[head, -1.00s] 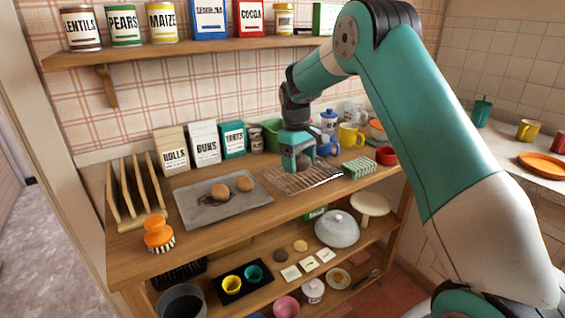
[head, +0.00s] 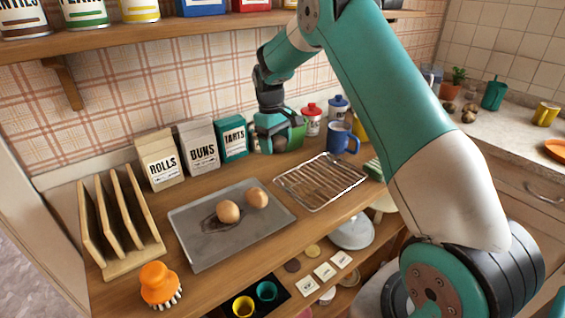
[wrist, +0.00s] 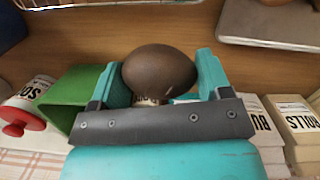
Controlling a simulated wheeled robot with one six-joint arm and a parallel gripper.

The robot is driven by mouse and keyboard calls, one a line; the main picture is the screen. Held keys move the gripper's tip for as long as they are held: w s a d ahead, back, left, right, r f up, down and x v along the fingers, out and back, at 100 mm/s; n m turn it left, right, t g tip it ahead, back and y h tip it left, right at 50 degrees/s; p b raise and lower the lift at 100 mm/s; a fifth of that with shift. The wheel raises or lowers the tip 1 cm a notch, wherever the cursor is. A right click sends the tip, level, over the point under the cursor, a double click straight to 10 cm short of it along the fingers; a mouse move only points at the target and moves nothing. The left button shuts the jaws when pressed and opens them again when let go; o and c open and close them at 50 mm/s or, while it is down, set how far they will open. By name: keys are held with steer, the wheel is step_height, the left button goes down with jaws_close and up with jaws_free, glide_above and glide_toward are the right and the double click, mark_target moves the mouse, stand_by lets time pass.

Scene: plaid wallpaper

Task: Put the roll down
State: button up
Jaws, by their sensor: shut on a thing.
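In the head view the roll is hidden or too small to make out. Two lighter brown rolls, one nearer (head: 228,211) and one farther (head: 257,197), lie on the grey baking tray (head: 205,248). The wire rack (head: 320,182) is bare.
Boxes marked rolls (head: 161,162), buns (head: 199,148) and tarts (head: 233,140) stand along the wall. A green container (wrist: 72,98) is beside my gripper. A blue mug (head: 341,140) stands behind the rack. A wooden slatted rack (head: 118,225) and orange brush (head: 160,287) are left.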

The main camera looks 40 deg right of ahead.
mark_target(277, 171)
step_height(277, 171, down, 7)
steer(key=shift+f+p, duration=0.15)
steer(key=shift+p, duration=0.35)
steer(key=shift+f, duration=0.2)
steer(key=o, duration=0.9)
steer(key=shift+r, duration=0.1)
